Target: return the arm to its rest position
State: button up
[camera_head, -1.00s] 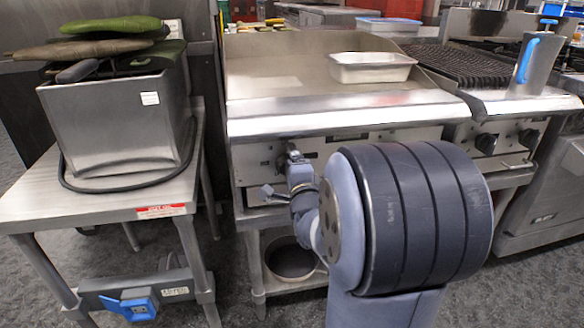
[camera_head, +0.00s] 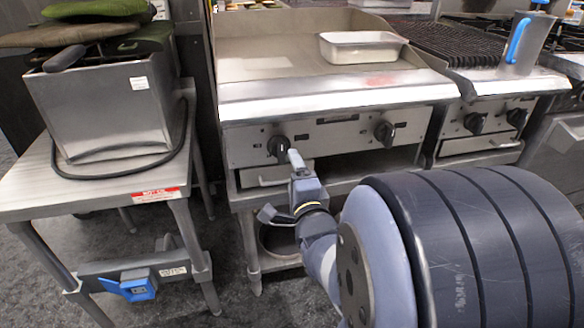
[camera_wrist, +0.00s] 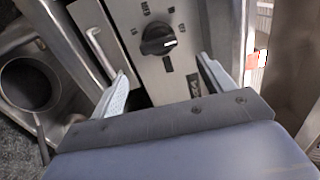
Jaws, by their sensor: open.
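My arm reaches in from the lower right of the head view, in front of the steel griddle (camera_head: 310,108). My gripper (camera_head: 281,185) is open and empty, just in front of the griddle's control panel. A black knob (camera_head: 278,146) on that panel shows just above the upper finger. In the wrist view the two grey fingers of my gripper (camera_wrist: 162,68) are spread wide, and the same knob (camera_wrist: 158,41) shows between and beyond them. Whether a finger touches the panel I cannot tell.
A steel side table (camera_head: 95,188) with a steel bin (camera_head: 105,105) stands at left. A metal pan (camera_head: 360,47) sits on the griddle. A dark round pot (camera_wrist: 30,82) is on the shelf below. A jug with a blue handle (camera_head: 527,42) stands at right.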

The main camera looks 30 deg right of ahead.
aim_at(284, 150)
jog(key=shift+w, duration=0.1)
jog(key=b+x, duration=0.2)
jog(key=x, duration=0.8)
jog(key=shift+w+d+f, duration=0.1)
jog(key=shift+w, duration=0.3)
jog(key=shift+s, duration=0.1)
jog(key=shift+s, duration=0.15)
